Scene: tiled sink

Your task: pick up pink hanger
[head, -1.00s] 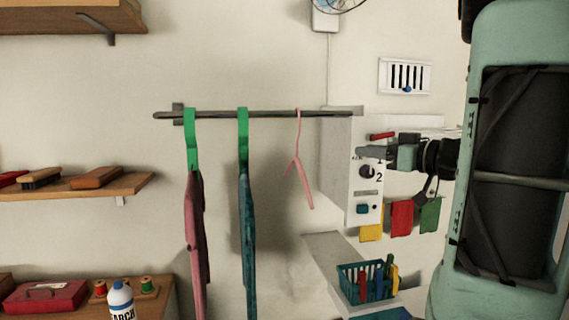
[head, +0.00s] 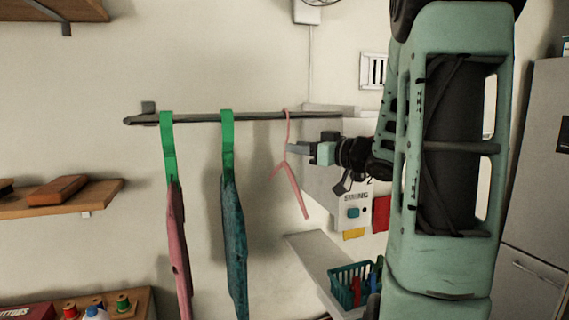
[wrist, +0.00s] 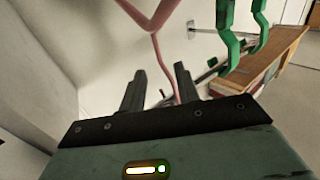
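The pink hanger (head: 293,185) hangs by its hook from the right part of the grey wall rail (head: 195,119). My gripper (head: 290,148) is right at its neck in the head view, pointing left. In the wrist view my gripper (wrist: 160,69) has its two dark fingers spread apart. The pink hanger (wrist: 157,45) crosses just ahead, and one of its bars runs down through the gap between the fingers in the picture. Whether it lies in depth between them or beyond them I cannot tell. Neither finger visibly presses on it.
A white control box (head: 352,200) is close behind my gripper. Below are a ledge (head: 315,258) and a teal basket (head: 345,270). Shelves are at left.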

